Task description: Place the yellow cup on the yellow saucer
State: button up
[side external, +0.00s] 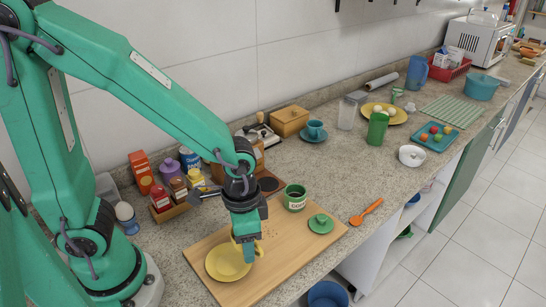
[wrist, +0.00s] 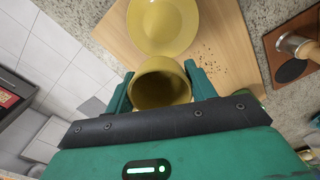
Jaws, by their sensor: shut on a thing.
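The yellow cup (wrist: 161,88) sits between the two fingers of my gripper (wrist: 160,84) in the wrist view, with its open mouth facing the camera. My gripper is shut on it. In the side view my gripper (side external: 246,232) hides most of the cup, and only a bit of yellow (side external: 259,248) shows at the fingers. The yellow saucer (side external: 226,264) lies empty on the wooden board, just in front of and left of my gripper. It also shows beyond the cup in the wrist view (wrist: 163,24). I cannot tell whether the cup's base touches anything.
The wooden board (side external: 200,250) also bears a green lid-like item (side external: 320,223). Bottles and a spice rack (side external: 171,211) stand behind on the left.

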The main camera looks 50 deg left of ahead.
jog(key=shift+f, duration=1.95)
jog(key=shift+f, duration=0.45)
jog(key=o, duration=1)
jog(key=shift+r, duration=0.2)
jog(key=shift+a+r, duration=0.1)
jog(key=shift+r, duration=6.2)
